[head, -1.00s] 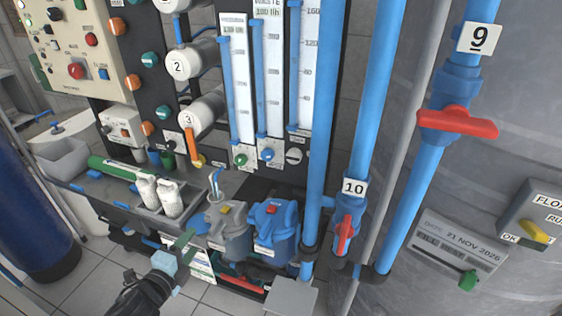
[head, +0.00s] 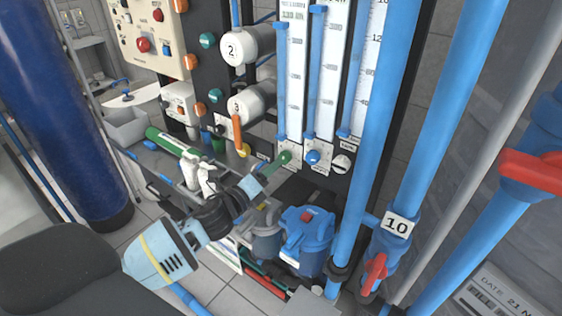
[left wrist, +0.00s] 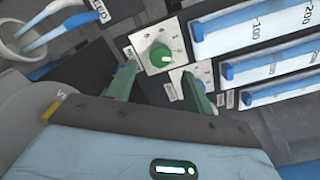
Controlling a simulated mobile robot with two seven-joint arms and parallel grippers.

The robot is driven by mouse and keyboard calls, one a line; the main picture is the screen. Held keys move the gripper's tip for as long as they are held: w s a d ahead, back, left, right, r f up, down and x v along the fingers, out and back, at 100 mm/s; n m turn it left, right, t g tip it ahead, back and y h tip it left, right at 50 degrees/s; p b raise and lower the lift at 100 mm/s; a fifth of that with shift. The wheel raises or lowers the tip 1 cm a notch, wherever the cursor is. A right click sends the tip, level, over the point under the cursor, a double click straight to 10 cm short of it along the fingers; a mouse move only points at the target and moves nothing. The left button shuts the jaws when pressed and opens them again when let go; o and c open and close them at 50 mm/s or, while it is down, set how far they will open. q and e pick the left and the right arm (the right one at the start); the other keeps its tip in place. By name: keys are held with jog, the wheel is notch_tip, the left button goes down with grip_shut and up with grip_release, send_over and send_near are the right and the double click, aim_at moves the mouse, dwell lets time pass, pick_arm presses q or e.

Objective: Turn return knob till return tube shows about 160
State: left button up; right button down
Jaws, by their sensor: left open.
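A row of three flowmeter tubes with blue columns stands above three knobs: a green knob (head: 284,157) at left, a blue knob (head: 312,157) in the middle and a white knob (head: 341,163) at right. I cannot read which one is labelled return. My left gripper (head: 271,171) is open, with its green fingers at the green knob. In the left wrist view the green knob (left wrist: 160,57) shows between and just beyond the fingertips (left wrist: 160,73); I cannot tell whether they touch it. The left flowmeter tube (head: 282,80) stands over it. My right gripper is not in view.
Blue pump housings (head: 306,237) and white fittings (head: 198,172) sit below the panel. A control panel (head: 145,30) is at upper left.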

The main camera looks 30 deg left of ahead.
aim_at(283, 160)
pick_arm(q)
jog(key=shift+w+d, duration=0.2)
jog(key=shift+w, duration=1.15)
jog(key=shift+w+d, duration=0.2)
jog(key=shift+w, duration=1.1)
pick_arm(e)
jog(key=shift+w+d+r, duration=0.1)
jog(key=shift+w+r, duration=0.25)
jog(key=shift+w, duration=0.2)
pick_arm(q)
jog(key=c, duration=1)
jog(key=shift+o, duration=0.2)
jog(key=shift+n, duration=0.3)
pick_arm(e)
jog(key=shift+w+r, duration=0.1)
pick_arm(q)
jog(key=n+p, duration=0.1)
jog(key=n, duration=0.2)
jog(key=shift+r, duration=0.15)
jog(key=n+p, duration=0.1)
jog(key=n, duration=0.4)
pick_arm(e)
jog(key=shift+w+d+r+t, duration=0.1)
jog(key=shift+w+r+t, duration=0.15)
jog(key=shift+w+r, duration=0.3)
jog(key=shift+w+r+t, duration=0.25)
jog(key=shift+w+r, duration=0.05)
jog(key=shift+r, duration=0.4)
